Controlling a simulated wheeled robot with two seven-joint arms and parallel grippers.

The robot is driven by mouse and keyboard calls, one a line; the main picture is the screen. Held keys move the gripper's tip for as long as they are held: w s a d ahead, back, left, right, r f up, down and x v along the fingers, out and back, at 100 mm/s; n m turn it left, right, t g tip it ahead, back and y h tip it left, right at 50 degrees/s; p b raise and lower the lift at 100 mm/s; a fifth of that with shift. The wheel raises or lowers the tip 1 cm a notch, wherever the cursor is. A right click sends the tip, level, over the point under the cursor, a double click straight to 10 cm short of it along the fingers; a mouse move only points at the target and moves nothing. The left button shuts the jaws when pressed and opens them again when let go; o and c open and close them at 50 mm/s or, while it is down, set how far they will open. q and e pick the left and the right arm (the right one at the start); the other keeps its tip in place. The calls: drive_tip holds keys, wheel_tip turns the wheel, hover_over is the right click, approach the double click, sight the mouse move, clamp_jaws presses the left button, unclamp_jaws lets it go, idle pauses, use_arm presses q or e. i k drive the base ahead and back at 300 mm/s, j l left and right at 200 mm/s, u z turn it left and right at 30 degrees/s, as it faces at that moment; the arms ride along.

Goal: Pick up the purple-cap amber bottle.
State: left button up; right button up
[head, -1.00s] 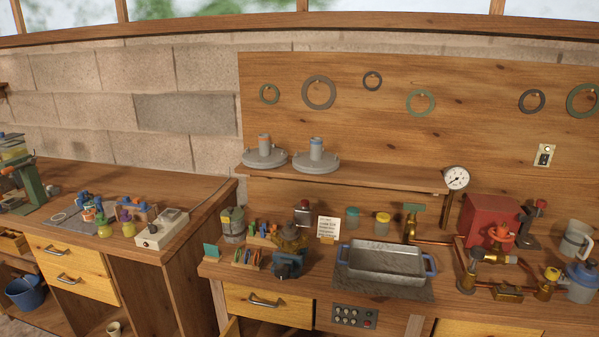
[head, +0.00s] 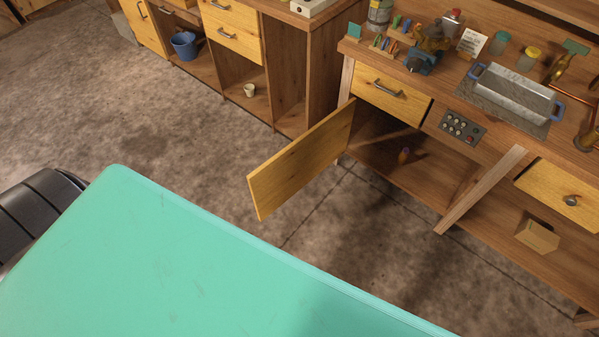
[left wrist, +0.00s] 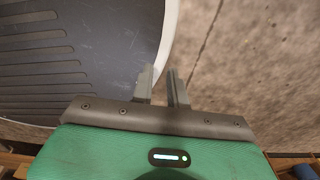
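My right gripper is not in view.
A yellow cabinet door (head: 302,162) stands open, sticking out over the floor. A slanted wooden leg (head: 480,190) is right of the opening. A metal tray (head: 510,93) is on the bench, and a box (head: 537,236) is on the low shelf. Floor (head: 200,120) before the benches is clear.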

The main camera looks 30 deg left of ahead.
sight(403, 155)
drive_tip(key=k+z, duration=0.45)
drive_tip(key=k+l+z, duration=0.2)
drive_tip(key=z, duration=0.25)
drive_tip(key=j+z, duration=0.25)
drive_tip(key=j, duration=0.65)
drive_tip(key=j+z, duration=0.25)
drive_tip(key=j, duration=1.7)
drive_tip(key=k+j, duration=0.15)
drive_tip(key=j, duration=1.85)
drive_tip(key=k+l, duration=0.1)
drive_tip(key=l, duration=0.55)
drive_tip(key=k+l, duration=0.1)
drive_tip(key=l, duration=1.15)
drive_tip(key=i+l, duration=0.65)
drive_tip(key=l, duration=0.3)
drive_tip(key=i+l, duration=0.35)
drive_tip(key=k+l+z, duration=0.05)
drive_tip(key=l, duration=0.05)
